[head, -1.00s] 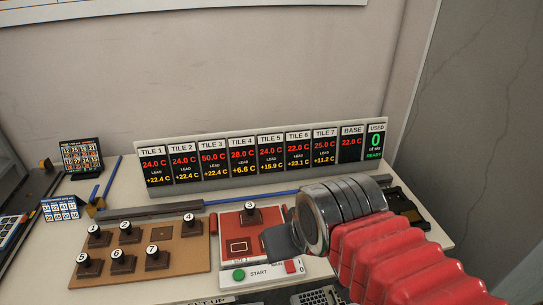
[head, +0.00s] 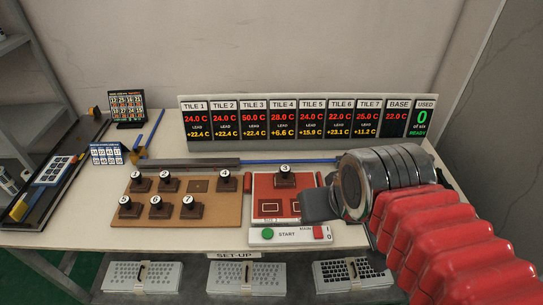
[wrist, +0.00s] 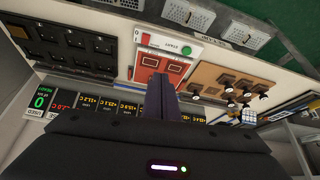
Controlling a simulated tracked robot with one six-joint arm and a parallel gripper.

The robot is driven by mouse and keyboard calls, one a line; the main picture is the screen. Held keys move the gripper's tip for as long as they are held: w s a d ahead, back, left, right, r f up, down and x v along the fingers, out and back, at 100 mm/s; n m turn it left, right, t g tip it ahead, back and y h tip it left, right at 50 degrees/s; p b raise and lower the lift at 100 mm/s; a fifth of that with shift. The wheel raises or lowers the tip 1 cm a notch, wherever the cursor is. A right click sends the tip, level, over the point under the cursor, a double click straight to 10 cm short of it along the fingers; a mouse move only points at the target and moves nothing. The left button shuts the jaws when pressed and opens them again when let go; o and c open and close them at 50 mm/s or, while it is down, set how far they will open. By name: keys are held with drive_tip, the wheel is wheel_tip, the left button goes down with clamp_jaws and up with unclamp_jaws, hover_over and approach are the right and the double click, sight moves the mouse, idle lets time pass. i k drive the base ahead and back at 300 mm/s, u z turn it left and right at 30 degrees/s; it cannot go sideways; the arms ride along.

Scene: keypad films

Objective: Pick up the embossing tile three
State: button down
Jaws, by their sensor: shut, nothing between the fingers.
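Embossing tile three (head: 285,181) is a dark brown block with a round white label "3". It stands at the back of the red plate (head: 262,208), which also has two outlined squares. Tile three cannot be made out there, probably behind the fingers.
A brown board (head: 180,222) left of the plate holds several other numbered tiles and one empty spot. A START panel (head: 290,235) is in front. A temperature display (head: 310,120) stands behind. A black socketed tray (wrist: 75,42) shows in the wrist view. Boxes (head: 245,278) sit below.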

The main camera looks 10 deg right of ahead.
sight(285, 178)
drive_tip(key=u, duration=0.25)
drive_tip(key=k, duration=0.65)
drive_tip(key=u, duration=0.55)
drive_tip(key=k, duration=0.7)
drive_tip(key=u, duration=0.85)
drive_tip(key=i, duration=1.5)
drive_tip(key=z, duration=0.6)
drive_tip(key=i, duration=0.4)
drive_tip(key=z, duration=0.25)
